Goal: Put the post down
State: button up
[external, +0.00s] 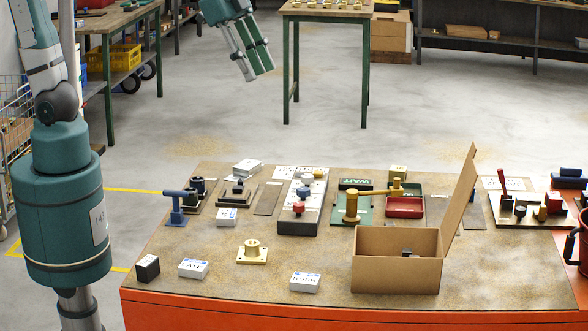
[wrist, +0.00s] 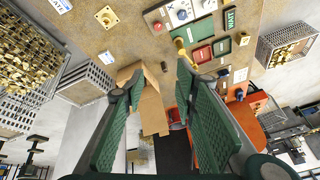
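My gripper (external: 250,55) is raised high beyond the far side of the orange-edged bench (external: 205,298). Its fingers are apart and nothing is between them, also in the wrist view (wrist: 160,72). A brass upright with a long side bar (external: 351,208) stands on a green plate at mid-bench; it also shows in the wrist view (wrist: 181,45). A short brass post on a square flange (external: 252,252) stands upright near the front; it also shows in the wrist view (wrist: 107,17). I cannot tell which is the task's post. Neither touches my gripper.
An open cardboard box (external: 395,276) with a raised flap stands at front right. A red tray (external: 405,207), a panel with knobs (external: 299,222) and a blue T-shaped piece (external: 177,208) stand further back. White labelled blocks (external: 193,268) lie at front. Bare bench shows at front centre.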

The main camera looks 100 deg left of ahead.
jog(key=s+a+f+n+t, duration=0.1)
jog(key=s+a+f+n, duration=0.1)
jog(key=s, duration=0.6)
jog(key=s+a+f+n+t, duration=0.1)
jog(key=s+a+f+n, duration=0.2)
jog(key=s, duration=0.6)
jog(key=shift+s+f+y, duration=0.2)
jog(key=shift+f+y, duration=0.2)
jog(key=shift+f, duration=0.55)
jog(key=shift+a+f, duration=0.1)
notch_tip(320, 180, down, 21)
jog(key=b, duration=2.1)
jog(key=shift+o, duration=0.4)
